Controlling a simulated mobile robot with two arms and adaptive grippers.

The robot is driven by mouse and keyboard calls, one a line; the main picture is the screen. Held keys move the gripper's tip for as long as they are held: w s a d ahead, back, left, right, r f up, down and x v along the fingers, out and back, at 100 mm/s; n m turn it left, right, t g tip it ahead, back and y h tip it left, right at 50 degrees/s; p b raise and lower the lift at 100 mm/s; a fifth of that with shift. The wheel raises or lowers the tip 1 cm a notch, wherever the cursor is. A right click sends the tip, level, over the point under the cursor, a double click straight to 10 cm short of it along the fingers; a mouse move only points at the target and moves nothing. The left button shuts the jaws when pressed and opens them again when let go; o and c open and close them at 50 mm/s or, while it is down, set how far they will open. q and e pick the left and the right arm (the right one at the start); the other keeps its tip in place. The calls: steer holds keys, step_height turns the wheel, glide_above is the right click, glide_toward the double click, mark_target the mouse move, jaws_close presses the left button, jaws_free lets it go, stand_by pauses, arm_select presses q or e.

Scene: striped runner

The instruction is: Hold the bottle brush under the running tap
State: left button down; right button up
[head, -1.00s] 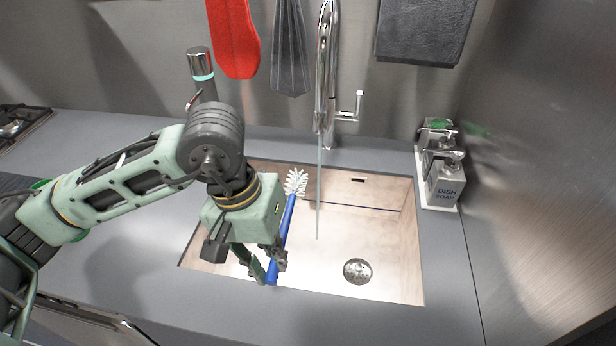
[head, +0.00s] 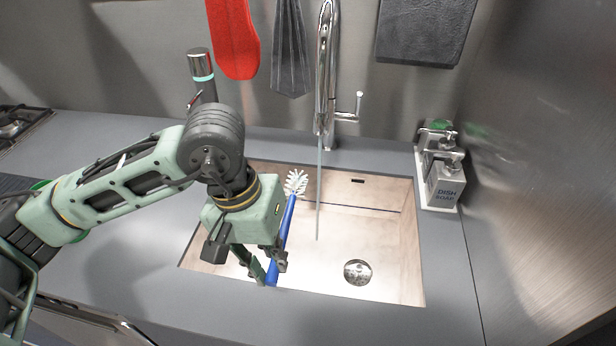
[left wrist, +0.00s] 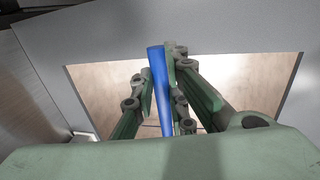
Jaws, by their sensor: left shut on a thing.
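The bottle brush has a blue handle (head: 286,226) and white bristles (head: 296,182). My left gripper (head: 266,268) is shut on the handle near its lower end, over the left part of the sink (head: 390,250). The handle also shows between the fingers in the left wrist view (left wrist: 158,85). The brush is tilted, with the bristles up toward the back. The tap (head: 326,70) is running, and a thin stream (head: 319,190) falls into the sink. In the head view the bristles appear just left of the stream, apart from it. My right gripper is not in view.
Dish soap dispensers (head: 444,180) stand on the counter right of the sink. A red mitt (head: 233,38), a grey utensil (head: 290,50) and a dark cloth (head: 425,30) hang at the back wall. A metal cylinder (head: 201,68) rises behind my left arm. The sink's right half is clear around the drain (head: 357,272).

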arm_select(q)
steer(key=s+a+r, duration=0.2)
steer(key=s+r, duration=0.2)
steer(key=shift+s, duration=0.25)
steer(key=shift+a, duration=0.1)
stand_by(0.7)
